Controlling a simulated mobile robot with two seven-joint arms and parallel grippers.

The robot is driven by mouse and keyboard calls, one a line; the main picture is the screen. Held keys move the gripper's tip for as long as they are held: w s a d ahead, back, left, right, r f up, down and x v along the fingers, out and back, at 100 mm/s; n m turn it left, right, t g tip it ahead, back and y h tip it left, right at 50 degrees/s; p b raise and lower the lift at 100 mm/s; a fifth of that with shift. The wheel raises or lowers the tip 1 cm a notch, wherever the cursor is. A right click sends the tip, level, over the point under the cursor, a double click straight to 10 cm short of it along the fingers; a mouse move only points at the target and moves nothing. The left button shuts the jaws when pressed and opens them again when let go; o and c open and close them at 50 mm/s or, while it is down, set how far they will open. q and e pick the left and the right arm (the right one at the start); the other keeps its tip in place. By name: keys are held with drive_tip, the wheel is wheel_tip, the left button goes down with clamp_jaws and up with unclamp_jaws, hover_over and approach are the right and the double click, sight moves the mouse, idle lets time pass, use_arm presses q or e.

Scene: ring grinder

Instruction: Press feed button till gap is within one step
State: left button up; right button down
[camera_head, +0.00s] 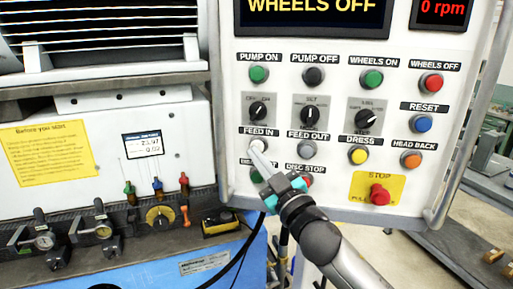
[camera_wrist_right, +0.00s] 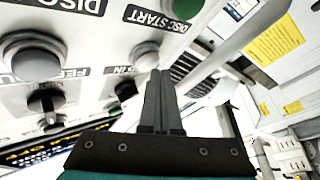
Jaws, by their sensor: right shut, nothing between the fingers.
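The white feed-in button (camera_head: 257,146) sits under the FEED IN label on the grey control panel (camera_head: 328,192). It also shows in the right wrist view (camera_wrist_right: 145,55). My right gripper (camera_head: 256,154) is shut and empty, with its fingertips at the button's lower edge. In the right wrist view the fingertips (camera_wrist_right: 160,74) overlap the button's edge; whether they touch or press it I cannot tell. A small white readout (camera_head: 143,145) on the machine carries two rows of digits, too small to read surely. My left gripper is not in view.
The grey feed-out button (camera_head: 307,147) is to the right. A red stop knob (camera_head: 379,195) stands out at lower right. The display (camera_head: 313,8) reads WHEELS OFF.

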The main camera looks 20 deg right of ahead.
drive_tip(key=shift+w+d, duration=0.3)
drive_tip(key=shift+w, duration=0.15)
idle(0.9)
idle(0.3)
drive_tip(key=shift+s+a, duration=0.5)
drive_tip(key=shift+s, duration=0.3)
drive_tip(key=shift+s+a+p, duration=0.2)
drive_tip(key=shift+s+a, duration=0.25)
drive_tip(key=shift+s, duration=0.25)
drive_tip(key=shift+s+a+p, duration=0.2)
drive_tip(key=shift+s+a, duration=0.2)
drive_tip(key=shift+s, duration=0.35)
drive_tip(key=shift+s+a+p, duration=0.2)
drive_tip(key=shift+s+a, duration=0.25)
drive_tip(key=shift+s, duration=0.25)
